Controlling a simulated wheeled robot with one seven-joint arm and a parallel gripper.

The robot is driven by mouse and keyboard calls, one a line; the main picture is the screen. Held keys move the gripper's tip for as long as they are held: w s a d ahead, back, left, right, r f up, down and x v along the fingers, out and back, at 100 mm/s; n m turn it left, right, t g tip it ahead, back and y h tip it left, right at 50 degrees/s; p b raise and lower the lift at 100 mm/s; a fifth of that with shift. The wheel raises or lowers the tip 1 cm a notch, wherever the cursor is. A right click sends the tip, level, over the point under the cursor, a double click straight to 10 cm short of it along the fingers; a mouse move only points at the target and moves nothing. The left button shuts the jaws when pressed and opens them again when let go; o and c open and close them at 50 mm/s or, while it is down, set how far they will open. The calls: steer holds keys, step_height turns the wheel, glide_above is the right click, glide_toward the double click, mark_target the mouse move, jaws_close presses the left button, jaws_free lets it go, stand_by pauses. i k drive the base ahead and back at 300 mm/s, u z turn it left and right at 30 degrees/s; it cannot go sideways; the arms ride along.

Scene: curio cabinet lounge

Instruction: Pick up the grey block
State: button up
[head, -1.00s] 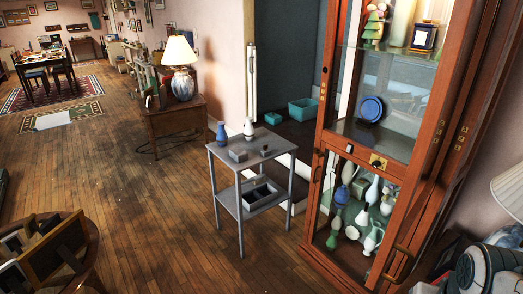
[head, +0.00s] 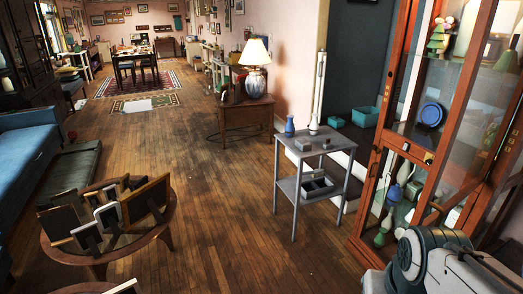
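A small grey block (head: 303,145) lies on the top shelf of a grey two-tier side table (head: 333,150), near its front left edge. A blue vase (head: 290,127) and a white vase (head: 313,125) stand behind it on the same top. A small dark item (head: 327,142) sits to the block's right. My arm shows at the lower right, well apart from the table. My gripper is not visible in this view.
A wood and glass cabinet (head: 395,145) with vases stands right of the table. A round wooden table with frames (head: 105,230) is at the lower left, beside a blue sofa (head: 25,150). Wooden floor (head: 225,210) between is clear.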

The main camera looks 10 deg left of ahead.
mark_target(302, 145)
steer(key=u, duration=0.15)
steer(key=i, duration=3.5)
steer(key=z, duration=0.15)
